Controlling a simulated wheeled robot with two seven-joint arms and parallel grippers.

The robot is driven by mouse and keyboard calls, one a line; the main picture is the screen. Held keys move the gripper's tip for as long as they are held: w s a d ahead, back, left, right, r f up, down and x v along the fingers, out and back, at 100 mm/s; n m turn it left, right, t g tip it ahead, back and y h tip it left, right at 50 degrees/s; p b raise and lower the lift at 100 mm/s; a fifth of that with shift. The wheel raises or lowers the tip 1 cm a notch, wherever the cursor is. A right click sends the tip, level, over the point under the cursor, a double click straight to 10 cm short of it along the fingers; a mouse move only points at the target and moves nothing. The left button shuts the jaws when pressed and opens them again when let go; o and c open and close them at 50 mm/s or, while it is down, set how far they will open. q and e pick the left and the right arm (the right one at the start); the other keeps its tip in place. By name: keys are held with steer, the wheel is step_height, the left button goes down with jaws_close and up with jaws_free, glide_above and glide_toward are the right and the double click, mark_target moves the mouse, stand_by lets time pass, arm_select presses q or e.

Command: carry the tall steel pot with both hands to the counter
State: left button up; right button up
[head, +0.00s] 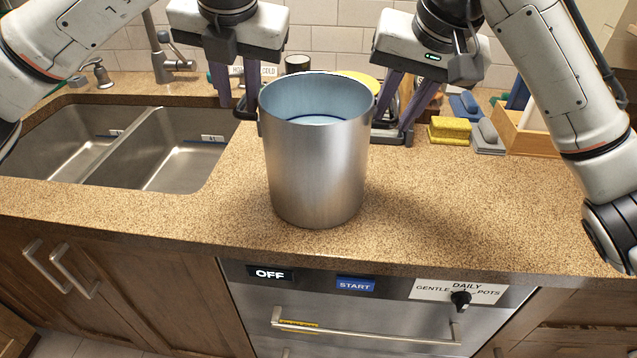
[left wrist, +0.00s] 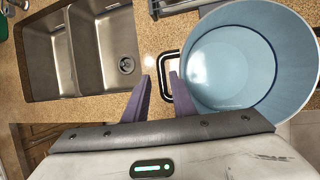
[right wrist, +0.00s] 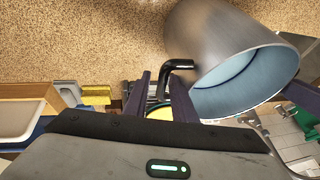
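The tall steel pot (head: 315,170) stands upright on the speckled counter (head: 220,215); its inside is pale blue. A black loop handle (left wrist: 165,65) sticks out from its side in the left wrist view. My left gripper (head: 238,103) is open at the pot's left, with the handle's outer bar at the gap between its fingertips. My right gripper (head: 398,120) is open behind the pot's right side. The other black handle (right wrist: 180,65) is at its fingertips, partly hidden by a finger. I see no closed grip on either handle.
A double steel sink (head: 185,160) and a faucet (head: 170,62) are at the left. Yellow sponges (head: 449,130) and a wooden box (head: 525,135) are at the back right. The dishwasher front (head: 365,310) is below the counter.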

arm_select(q)
steer(key=shift+d, duration=0.3)
arm_select(e)
steer(key=shift+s+a+r, duration=0.1)
steer(key=shift+a, duration=0.2)
arm_select(q)
steer(key=shift+s+r, duration=0.1)
steer(key=shift+r, duration=0.15)
steer(key=v, duration=0.6)
steer(key=shift+s+r, duration=0.25)
steer(key=shift+r, duration=0.4)
arm_select(e)
steer(key=shift+d+r, duration=0.1)
steer(key=shift+r, duration=0.05)
arm_select(q)
steer(key=shift+a, duration=0.1)
arm_select(e)
steer(key=v, duration=1.1)
steer(key=shift+s+d+r, duration=0.15)
steer(key=shift+s+r, duration=0.1)
arm_select(q)
steer(key=shift+r, duration=0.1)
arm_select(e)
steer(key=shift+r, duration=0.1)
